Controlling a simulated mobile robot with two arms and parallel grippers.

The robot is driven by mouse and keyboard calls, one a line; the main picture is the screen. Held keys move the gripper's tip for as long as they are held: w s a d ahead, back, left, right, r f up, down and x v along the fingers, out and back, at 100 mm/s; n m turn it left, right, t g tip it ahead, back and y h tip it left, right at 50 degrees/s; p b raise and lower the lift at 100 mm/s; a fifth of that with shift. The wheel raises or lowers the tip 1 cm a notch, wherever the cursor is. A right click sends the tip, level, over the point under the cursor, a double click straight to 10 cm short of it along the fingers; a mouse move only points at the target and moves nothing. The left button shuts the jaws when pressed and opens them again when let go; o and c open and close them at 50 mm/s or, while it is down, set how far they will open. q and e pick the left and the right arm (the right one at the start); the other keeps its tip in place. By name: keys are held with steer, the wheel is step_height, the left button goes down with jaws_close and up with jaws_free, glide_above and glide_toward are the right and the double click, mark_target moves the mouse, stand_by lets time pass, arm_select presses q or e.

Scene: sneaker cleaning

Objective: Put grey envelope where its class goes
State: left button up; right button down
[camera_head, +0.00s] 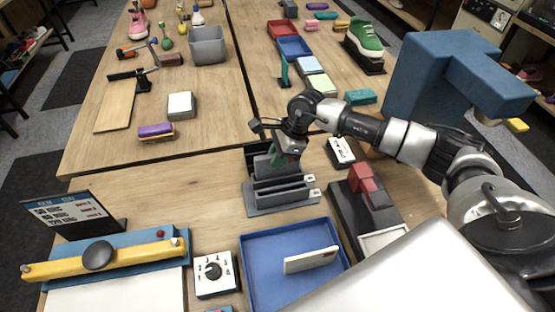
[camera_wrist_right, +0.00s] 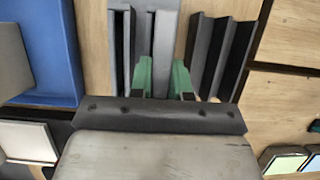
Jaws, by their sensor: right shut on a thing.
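My right gripper (camera_head: 284,160) has green fingertips and is shut on the grey envelope (camera_head: 262,167). It holds the envelope upright at a grey slotted rack (camera_head: 282,200) with small white labels at its right end. In the right wrist view the grey envelope (camera_wrist_right: 162,50) stands between the green fingers of the right gripper (camera_wrist_right: 162,80), with dark rack walls (camera_wrist_right: 222,55) to its right. I cannot tell whether its lower edge is inside a slot. My left gripper is not in view.
A blue tray (camera_head: 262,290) holding a white envelope (camera_head: 311,260) is in front of the rack. A dark device with a red block (camera_head: 362,180) stands to the right. A numbered dial box (camera_head: 215,275) and yellow bar (camera_head: 60,268) are front left.

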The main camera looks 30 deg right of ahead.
step_height(320, 180, up, 7)
steer(key=shift+f+p, duration=0.1)
steer(key=shift+p, duration=1.1)
